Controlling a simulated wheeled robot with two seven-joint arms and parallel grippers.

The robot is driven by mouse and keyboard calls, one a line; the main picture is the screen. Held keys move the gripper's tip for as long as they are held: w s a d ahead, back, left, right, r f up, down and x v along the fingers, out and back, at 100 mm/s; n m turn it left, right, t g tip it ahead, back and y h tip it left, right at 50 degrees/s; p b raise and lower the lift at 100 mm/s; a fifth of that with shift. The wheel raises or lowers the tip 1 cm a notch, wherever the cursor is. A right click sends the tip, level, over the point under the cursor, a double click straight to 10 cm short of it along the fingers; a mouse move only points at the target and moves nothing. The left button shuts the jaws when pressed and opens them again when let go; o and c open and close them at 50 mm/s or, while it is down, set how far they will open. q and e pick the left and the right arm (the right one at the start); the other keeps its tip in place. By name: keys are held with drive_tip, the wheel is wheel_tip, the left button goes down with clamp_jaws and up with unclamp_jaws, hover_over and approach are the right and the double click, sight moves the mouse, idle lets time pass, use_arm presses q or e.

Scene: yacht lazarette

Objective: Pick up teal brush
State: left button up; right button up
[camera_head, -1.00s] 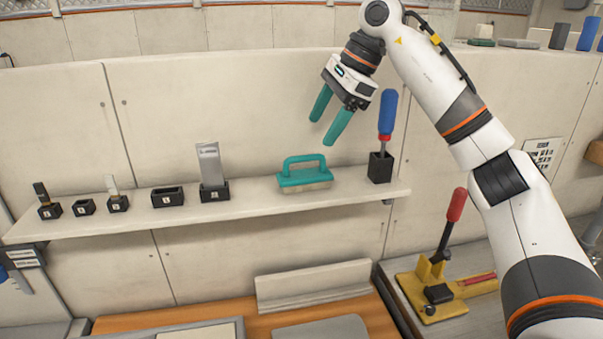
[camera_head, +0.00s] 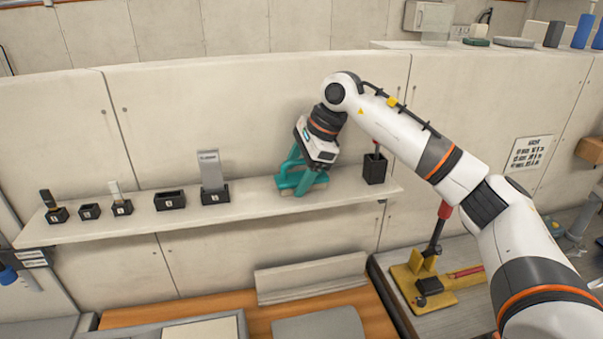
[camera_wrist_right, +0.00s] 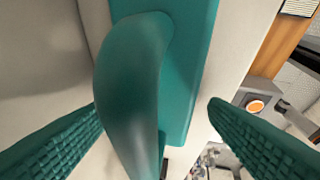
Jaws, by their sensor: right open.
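The teal brush (camera_head: 318,184) lies on the white wall shelf, partly hidden behind my right gripper in the head view. Its curved teal handle (camera_wrist_right: 135,85) fills the middle of the right wrist view, with the flat teal back (camera_wrist_right: 195,70) beyond it. My right gripper (camera_head: 292,187) is down at the brush with its teal fingers open. In the wrist view one finger is on each side of the handle, with a gap visible on the right; contact on the left cannot be told. My left gripper is not in view.
The shelf (camera_head: 250,208) also bears a black holder (camera_head: 375,169) close to the right of my gripper, and a block (camera_head: 214,194) with a grey plate to the left. Several small black holders stand farther left. A yellow tool with a red handle (camera_head: 425,275) is below right.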

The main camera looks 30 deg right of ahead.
sight(297, 161)
drive_tip(key=c, duration=1.1)
drive_tip(key=shift+r, duration=0.1)
wheel_tip(297, 161, up, 9)
drive_tip(key=b, duration=0.3)
drive_tip(key=shift+r, duration=0.4)
drive_tip(key=o, duration=0.4)
drive_tip(key=c, duration=0.3)
